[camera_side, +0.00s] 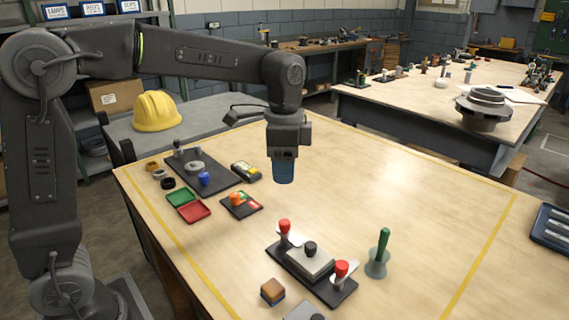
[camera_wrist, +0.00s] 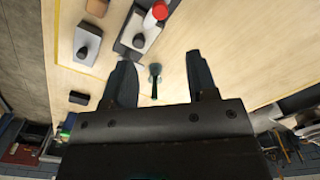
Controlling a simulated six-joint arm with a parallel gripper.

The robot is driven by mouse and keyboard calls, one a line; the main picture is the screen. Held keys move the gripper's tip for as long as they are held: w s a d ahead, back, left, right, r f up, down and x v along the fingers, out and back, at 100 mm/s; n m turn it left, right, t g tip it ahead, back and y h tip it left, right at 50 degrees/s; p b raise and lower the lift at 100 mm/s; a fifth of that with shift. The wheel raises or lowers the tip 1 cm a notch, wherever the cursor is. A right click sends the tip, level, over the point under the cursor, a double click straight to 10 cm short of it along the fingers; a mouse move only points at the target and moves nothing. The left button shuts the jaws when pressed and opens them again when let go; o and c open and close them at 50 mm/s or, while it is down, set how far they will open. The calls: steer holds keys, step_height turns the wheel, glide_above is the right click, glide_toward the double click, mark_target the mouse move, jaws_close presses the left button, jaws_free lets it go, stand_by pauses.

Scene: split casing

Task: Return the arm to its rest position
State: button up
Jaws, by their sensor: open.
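My gripper (camera_wrist: 158,80) is open and empty in the wrist view, its two dark fingers spread wide. In the side view my gripper (camera_side: 284,178) hangs pointing down above the middle of the wooden table, clear of the things on it. A dark fixture plate (camera_side: 338,290) holds a grey casing block (camera_side: 310,260) with a black knob on top. Red-topped clamps (camera_side: 284,228) stand at both ends of it. In the wrist view part of the fixture shows at the top, with the red top (camera_wrist: 159,10) of one clamp.
A green-handled tool (camera_side: 381,250) stands right of the fixture. A small brown-topped block (camera_side: 272,291) lies at front. Green (camera_side: 181,196) and red (camera_side: 194,211) trays and a dark board (camera_side: 222,174) are at left.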

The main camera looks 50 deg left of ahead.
steer(key=s+a+n+t, duration=0.1)
steer(key=s+n, duration=0.3)
steer(key=s, duration=0.5)
steer(key=s+a+f+n+t, duration=0.1)
steer(key=s+n+t, duration=0.3)
steer(key=s, duration=0.6)
steer(key=shift+a+f+n+t, duration=0.15)
steer(key=shift+a+n+t, duration=0.15)
steer(key=shift+a+n, duration=0.35)
